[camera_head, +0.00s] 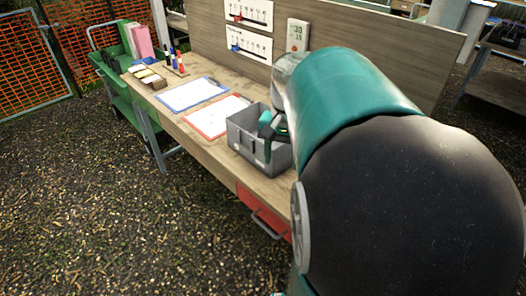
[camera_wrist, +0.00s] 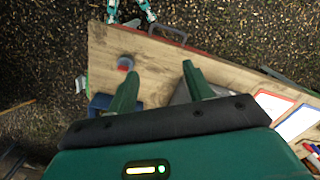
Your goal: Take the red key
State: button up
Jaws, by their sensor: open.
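I cannot make out a red key in either view. My gripper (camera_wrist: 160,70) is open and empty above the wooden bench (camera_wrist: 215,70) in the wrist view, its two green fingers well apart. A small round item (camera_wrist: 125,63), grey with a reddish part, lies on the bench beyond the left fingertip; I cannot tell what it is. In the head view, my gripper (camera_head: 272,128) shows partly at the grey bin (camera_head: 245,148), and my arm hides the bench to the right of it.
A red drawer (camera_head: 262,208) with a handle is under the bench front. Blue-edged (camera_head: 190,94) and red-edged (camera_head: 217,117) clipboards lie left of the bin. A blue item (camera_wrist: 100,103) shows by the left finger. A green cart (camera_head: 112,85) stands at the far left.

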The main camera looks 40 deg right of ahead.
jog(key=s+d+f+m+y, duration=0.2)
jog(key=s+d+m, duration=0.1)
jog(key=d, duration=0.4)
jog(key=s+d+f+m+y, duration=0.2)
jog(key=s+d+f+m, duration=0.1)
jog(key=d, duration=0.5)
jog(key=x, duration=1.3)
jog(key=shift+s+a+f, duration=0.1)
jog(key=shift+f, duration=0.1)
grip_shut()
jog(key=shift+r, duration=0.15)
